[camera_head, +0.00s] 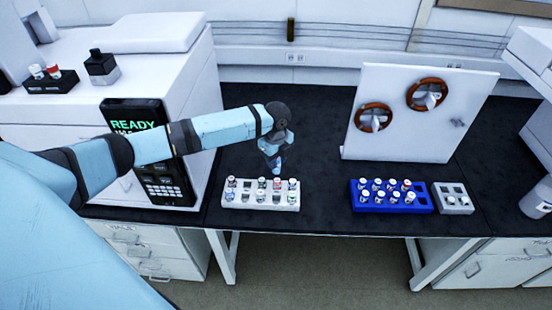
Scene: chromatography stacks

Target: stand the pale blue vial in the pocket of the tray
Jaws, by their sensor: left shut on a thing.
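My left gripper (276,166) points down over the back row of the white vial rack (260,204), near its middle. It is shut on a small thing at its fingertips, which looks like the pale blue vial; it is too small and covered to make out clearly. I cannot tell whether the vial is clear of the rack. The white rack holds several vials with caps of different colours. A small grey tray (453,208) with pockets stands to the right, and small light shapes show in it. My right gripper is not in view.
A blue rack (390,208) with several white-capped vials stands just left of the grey tray. A white upright panel (390,130) with two orange rings stands behind it. A READY instrument (150,150) is at left. The black bench (325,205) is clear between the racks.

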